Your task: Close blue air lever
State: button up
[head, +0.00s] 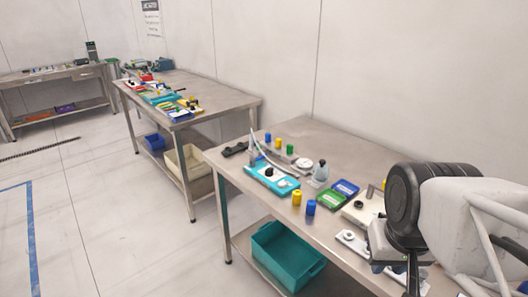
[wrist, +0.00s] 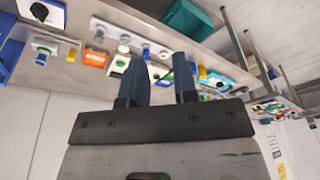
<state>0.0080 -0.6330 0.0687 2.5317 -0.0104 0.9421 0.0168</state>
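I cannot clearly pick out the blue air lever. A turquoise panel with a black knob (head: 272,178) lies on the near workbench in the head view. In the tilted wrist view, a blue panel with a black knob (wrist: 40,12) is at the top left, and a white fixture with a green-ringed knob (wrist: 42,50) is beside it. My gripper (wrist: 160,68) shows two dark blue fingers apart with nothing between them. It is open and away from these panels. In the head view my arm covers the right end of the bench, so anything behind it is hidden.
The near metal bench (head: 225,166) carries yellow and blue cylinders, blue and green trays (head: 335,196), a grey-topped bottle (head: 320,172) and a white fixture (head: 352,242). A teal bin (head: 290,258) sits on its lower shelf. Other benches stand farther back.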

jog(key=shift+w+r, duration=0.1)
jog(key=shift+w, duration=0.2)
grip_shut()
jog(key=w+a+r+n, duration=0.1)
jog(key=w+a+n, duration=0.1)
jog(key=w, duration=0.9)
jog(key=w+a+r+n+y, duration=0.1)
jog(key=w+a+r, duration=0.15)
jog(key=w, duration=0.75)
jog(key=w+a+r+n, duration=0.1)
jog(key=w+a+n, duration=0.15)
jog(key=w, duration=0.85)
jog(key=w+a+f+n, duration=0.1)
jog(key=w+a+f, duration=0.3)
jog(key=w, duration=0.6)
jog(key=w+a+f+n+y, duration=0.1)
jog(key=w+a+f, duration=0.4)
jog(key=w, duration=0.5)
jog(key=w+a+f+n, duration=0.1)
jog(key=w+a+f, duration=0.3)
jog(key=w, duration=0.7)
notch_tip(320, 180, down, 2)
jog(key=shift+a+f+n+y, duration=0.1)
jog(key=shift+a+n+y, duration=0.15)
jog(key=shift+n+y, duration=0.1)
